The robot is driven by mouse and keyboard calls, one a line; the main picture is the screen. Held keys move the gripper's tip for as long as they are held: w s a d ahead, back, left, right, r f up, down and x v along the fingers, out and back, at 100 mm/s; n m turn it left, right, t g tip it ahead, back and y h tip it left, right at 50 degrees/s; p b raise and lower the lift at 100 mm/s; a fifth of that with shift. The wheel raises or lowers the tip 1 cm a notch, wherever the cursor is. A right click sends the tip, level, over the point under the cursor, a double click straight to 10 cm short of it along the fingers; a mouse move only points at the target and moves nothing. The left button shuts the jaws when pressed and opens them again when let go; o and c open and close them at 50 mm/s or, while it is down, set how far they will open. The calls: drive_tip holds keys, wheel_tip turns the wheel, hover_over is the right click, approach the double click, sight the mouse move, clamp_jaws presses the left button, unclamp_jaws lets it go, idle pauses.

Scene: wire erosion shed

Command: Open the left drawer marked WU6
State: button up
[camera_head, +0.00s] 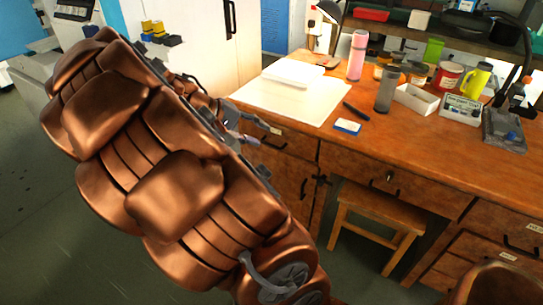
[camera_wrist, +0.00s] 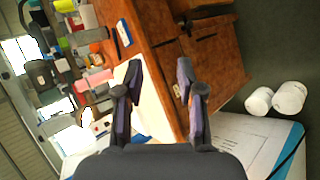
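The wooden desk's left drawer (camera_head: 298,144) shows below the tabletop in the head view and looks shut. A small pale label (camera_head: 276,131) is on its front, too small to read. My arm covers part of the drawer's left side. My gripper (camera_head: 243,128) is in front of that left end, near the desk edge; contact cannot be told. In the wrist view my gripper (camera_wrist: 160,72) has its two dark fingers spread apart with nothing held. The drawer front (camera_wrist: 169,75) shows between them, with a pale mark near the right finger.
White paper (camera_head: 285,95) lies on the tabletop above the drawer, with a pink bottle (camera_head: 356,55) and a grey bottle (camera_head: 386,88) behind. A wooden stool (camera_head: 375,213) stands under the desk. A white cabinet (camera_head: 190,45) stands left of the desk.

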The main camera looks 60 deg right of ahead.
drive_tip(key=w+d+f+g+h+b, duration=0.1)
drive_tip(key=w+d+f+h+b, duration=0.1)
drive_tip(key=w+d+f+b, duration=0.3)
drive_tip(key=w+d+f+h+b, duration=0.2)
drive_tip(key=d+f+b, duration=0.1)
drive_tip(key=d+f, duration=0.35)
drive_tip(key=n+t+h+b, duration=0.1)
drive_tip(key=n+h+b, duration=0.15)
drive_tip(key=b, duration=0.45)
approach(271, 145)
drive_tip(key=d, duration=0.3)
drive_tip(key=shift+s+a+f+b+x, duration=0.15)
drive_tip(key=shift+b+x, duration=0.1)
drive_tip(key=shift+x, duration=1.05)
drive_tip(key=shift+s+f+b+x, duration=0.1)
drive_tip(key=shift+f+b+x, duration=0.1)
drive_tip(key=shift+x, duration=1.05)
drive_tip(key=shift+s+a+f+b+x, duration=0.1)
drive_tip(key=shift+b+x, duration=0.15)
drive_tip(key=shift+x, duration=1.05)
clamp_jaws()
